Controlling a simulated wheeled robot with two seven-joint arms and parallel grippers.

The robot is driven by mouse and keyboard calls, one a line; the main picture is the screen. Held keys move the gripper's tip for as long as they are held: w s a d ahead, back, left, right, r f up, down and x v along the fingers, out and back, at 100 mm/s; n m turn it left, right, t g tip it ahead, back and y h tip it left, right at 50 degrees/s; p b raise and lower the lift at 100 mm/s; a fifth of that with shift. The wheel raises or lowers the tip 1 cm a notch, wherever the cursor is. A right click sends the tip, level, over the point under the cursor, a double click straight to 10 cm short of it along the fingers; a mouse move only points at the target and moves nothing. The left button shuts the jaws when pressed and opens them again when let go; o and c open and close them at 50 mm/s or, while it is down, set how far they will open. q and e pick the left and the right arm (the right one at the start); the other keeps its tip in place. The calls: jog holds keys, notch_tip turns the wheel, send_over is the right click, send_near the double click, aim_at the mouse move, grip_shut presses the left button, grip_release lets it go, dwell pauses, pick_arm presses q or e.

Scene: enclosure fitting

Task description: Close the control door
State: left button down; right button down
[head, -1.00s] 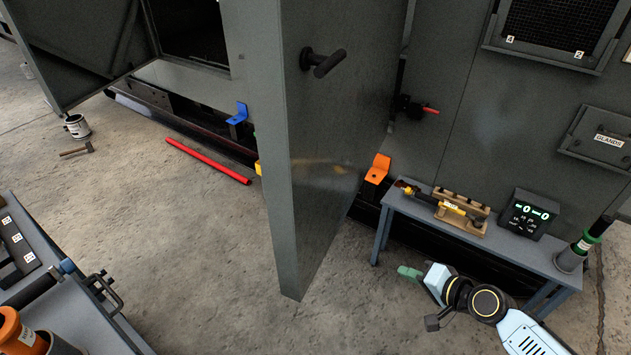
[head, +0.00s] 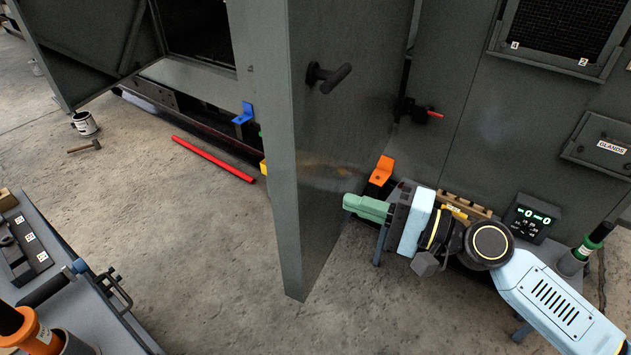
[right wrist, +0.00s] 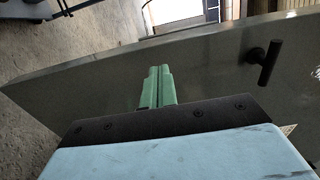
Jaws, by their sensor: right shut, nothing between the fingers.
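The grey control door (head: 345,130) stands swung open toward me in the middle of the head view, with a black handle (head: 328,77) on its right-hand face. My right gripper (head: 352,204) is shut and empty, its green fingers close to that face, low down near the free edge; I cannot tell if they touch it. In the right wrist view the shut green fingers (right wrist: 156,88) point at the door (right wrist: 215,72), and its handle (right wrist: 266,62) is to their right. My left gripper is not in view.
A small bench (head: 403,188) with a digital meter (head: 533,220) and a green-banded cylinder (head: 590,243) stands under my right arm. Another grey door (head: 85,45) is open at upper left. A red bar (head: 213,159) lies on the floor. A cart (head: 75,300) is at lower left.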

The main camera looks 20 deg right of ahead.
aim_at(299, 185)
jog(key=p+x, duration=0.2)
jog(key=x, duration=0.5)
jog(key=shift+r+p, duration=0.1)
jog(key=shift+p, duration=0.25)
jog(key=shift+w+a, duration=0.35)
jog(key=shift+a, duration=0.1)
